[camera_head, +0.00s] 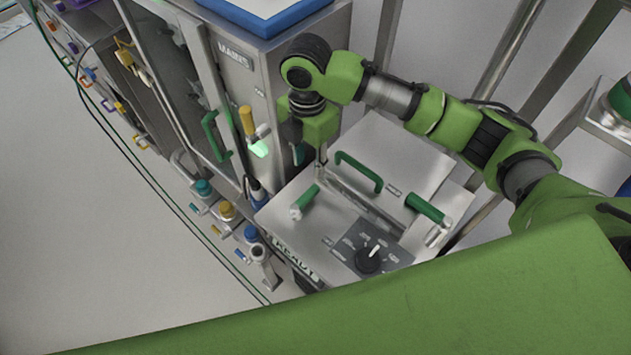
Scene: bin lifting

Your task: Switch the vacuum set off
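A steel unit with a dark dial panel (375,250) stands at lower centre right, and I take it to be the vacuum set. Its round black knob (369,259) has a white pointer line, aimed to the upper right. Markings around the knob are too small to read. My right gripper (321,158) points down above the unit's far left part, beside the green lid handle (359,172) and apart from the knob. Its fingers look narrow and partly hidden, so their opening is unclear. My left gripper is out of view.
Green-gripped handles stand at the unit's left (306,197) and right (427,208). A steel cabinet marked MAINS (236,62) has a yellow lever (247,121) near a lit green piece (259,149). Coloured valves line the left; pale floor (90,230) is clear there.

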